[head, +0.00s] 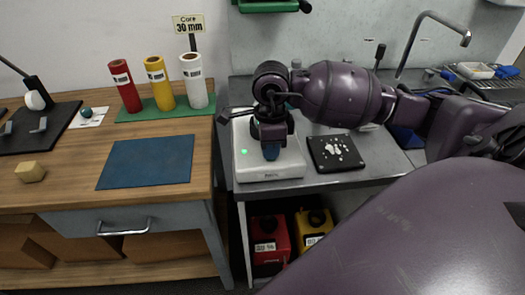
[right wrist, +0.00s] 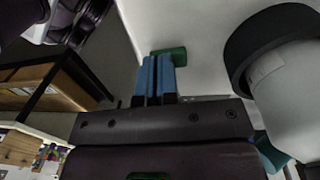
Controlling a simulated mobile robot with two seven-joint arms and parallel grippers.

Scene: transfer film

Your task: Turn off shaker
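The shaker (head: 265,174) is a white, flat-based device on the grey bench, with a lit green spot (head: 244,151) on its left side. My right gripper (head: 271,152) points down over the shaker, and my arm hides part of the shaker's top. In the right wrist view, its two blue fingers (right wrist: 158,75) lie side by side, shut, with nothing visible between them. Their tips are at a green part (right wrist: 170,53) on a pale surface; I cannot tell whether they touch it. My left gripper is not in view.
A black plate (head: 323,163) with whitish pieces lies right of the shaker. On the wooden table are a blue mat (head: 150,162), red, yellow and white rolls, and a tan block (head: 30,172). Red and yellow containers (head: 271,240) stand below the bench. A tap (head: 440,28) stands behind.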

